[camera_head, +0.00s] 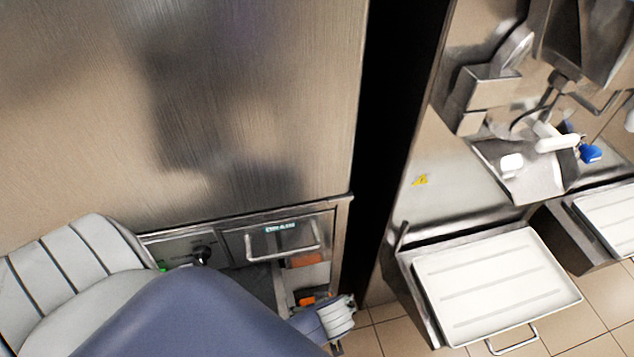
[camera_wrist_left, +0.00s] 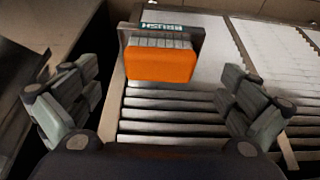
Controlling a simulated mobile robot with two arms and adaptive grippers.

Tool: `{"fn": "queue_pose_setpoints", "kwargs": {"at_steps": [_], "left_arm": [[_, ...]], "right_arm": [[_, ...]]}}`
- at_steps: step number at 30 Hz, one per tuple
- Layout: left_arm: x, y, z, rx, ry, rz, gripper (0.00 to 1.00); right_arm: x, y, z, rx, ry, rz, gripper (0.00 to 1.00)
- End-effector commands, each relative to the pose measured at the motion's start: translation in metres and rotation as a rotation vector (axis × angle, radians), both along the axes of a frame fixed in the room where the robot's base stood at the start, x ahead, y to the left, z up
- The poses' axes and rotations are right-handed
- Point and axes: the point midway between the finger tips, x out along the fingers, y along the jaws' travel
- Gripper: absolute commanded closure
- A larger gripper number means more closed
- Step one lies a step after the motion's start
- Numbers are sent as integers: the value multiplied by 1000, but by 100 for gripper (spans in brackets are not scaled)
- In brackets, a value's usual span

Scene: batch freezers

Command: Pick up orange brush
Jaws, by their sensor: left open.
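The orange brush (camera_wrist_left: 160,66), with pale bristles, shows in the left wrist view in front of a clear holder (camera_wrist_left: 188,33) with a label that reads upside down. My left gripper (camera_wrist_left: 160,88) is open. Its two fingers stand apart on either side of the brush in that picture, and I see no contact. In the head view, two orange patches show under the metal handle, a duller one (camera_head: 304,261) and a brighter one (camera_head: 308,299); I cannot tell which is the brush. My left arm covers much of the area there. My right gripper is not in view.
A large steel machine front (camera_head: 240,100) fills the left of the head view. A bar handle (camera_head: 283,250) sticks out below it. A white ribbed tray (camera_head: 495,285) stands at the right, above the tiled floor (camera_head: 570,320). A dark gap separates the two machines.

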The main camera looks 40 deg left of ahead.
Motion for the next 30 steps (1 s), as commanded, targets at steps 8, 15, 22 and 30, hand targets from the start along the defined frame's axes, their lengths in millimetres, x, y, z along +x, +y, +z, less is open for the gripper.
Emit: {"fn": "queue_pose_setpoints", "kwargs": {"at_steps": [8, 15, 22, 30], "left_arm": [[14, 18, -30, 4, 0, -2, 0], [18, 22, -46, 1, -1, 0, 0], [18, 22, -46, 0, -1, 0, 5], [18, 22, -46, 1, -1, 0, 46]], "right_arm": [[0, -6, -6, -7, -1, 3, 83], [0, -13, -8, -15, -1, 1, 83], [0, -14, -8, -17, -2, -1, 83], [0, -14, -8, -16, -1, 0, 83]]}}
